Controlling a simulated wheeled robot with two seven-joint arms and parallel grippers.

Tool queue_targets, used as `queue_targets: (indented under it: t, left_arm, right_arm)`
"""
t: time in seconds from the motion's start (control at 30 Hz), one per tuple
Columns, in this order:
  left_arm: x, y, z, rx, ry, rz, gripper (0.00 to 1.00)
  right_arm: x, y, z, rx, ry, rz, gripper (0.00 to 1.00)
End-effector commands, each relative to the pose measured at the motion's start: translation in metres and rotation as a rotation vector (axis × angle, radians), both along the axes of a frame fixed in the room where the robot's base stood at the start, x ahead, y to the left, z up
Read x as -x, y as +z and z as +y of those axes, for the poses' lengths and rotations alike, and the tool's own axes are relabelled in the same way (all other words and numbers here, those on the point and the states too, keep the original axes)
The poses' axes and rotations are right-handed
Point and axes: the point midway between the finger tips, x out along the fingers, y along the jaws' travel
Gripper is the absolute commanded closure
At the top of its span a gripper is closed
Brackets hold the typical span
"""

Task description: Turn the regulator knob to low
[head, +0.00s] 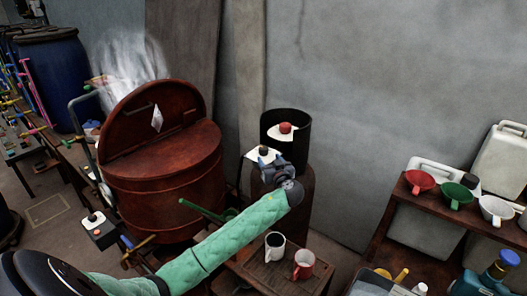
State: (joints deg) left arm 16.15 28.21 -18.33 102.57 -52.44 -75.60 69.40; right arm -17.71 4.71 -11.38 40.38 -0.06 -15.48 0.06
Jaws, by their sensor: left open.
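A rusty brown gas cylinder (304,208) with a dark collar (298,150) stands against the wall. A dark knob (263,150) sits on a white plate (254,154) at the cylinder's front left. A red knob (285,127) sits on another white plate (275,134) just behind it, inside the collar. I cannot read any markings, so neither setting can be told. My left gripper (268,165) is open, just below and right of the dark knob in the picture; I cannot tell whether it touches. My left arm's green sleeve hides part of the cylinder. My right gripper is out of view.
A big rusty vat (163,180) with a raised lid steams to the left. A small control box (101,231) stands before it. A shelf with funnels (420,181) stands right.

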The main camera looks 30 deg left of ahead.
Motion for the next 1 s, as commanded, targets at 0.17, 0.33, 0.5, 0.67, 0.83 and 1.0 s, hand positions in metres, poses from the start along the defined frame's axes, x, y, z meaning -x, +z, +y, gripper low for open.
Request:
queue_targets:
  t: [0.17, 0.33, 0.5, 0.67, 0.83, 1.0]
  left_arm:
    - [-0.006, 0.003, 0.007, 0.005, 0.0, -0.008, 0.42]
    - [-0.016, 0.004, 0.021, 0.004, 0.001, -0.006, 0.42]
    - [-0.032, 0.005, 0.041, 0.004, 0.001, -0.006, 0.42]
    - [-0.042, 0.003, 0.054, 0.004, 0.001, -0.006, 0.42]
    - [-0.047, 0.001, 0.06, 0.005, 0.0, -0.006, 0.42]
    - [-0.048, 0.0, 0.061, 0.006, -0.001, -0.006, 0.42]
  right_arm:
    - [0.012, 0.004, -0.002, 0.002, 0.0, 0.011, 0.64]
    - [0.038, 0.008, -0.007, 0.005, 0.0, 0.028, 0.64]
    - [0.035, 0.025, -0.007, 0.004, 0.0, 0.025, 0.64]
    - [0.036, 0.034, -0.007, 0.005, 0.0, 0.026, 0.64]
    - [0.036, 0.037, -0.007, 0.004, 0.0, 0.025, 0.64]
    - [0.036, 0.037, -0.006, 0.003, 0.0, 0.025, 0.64]
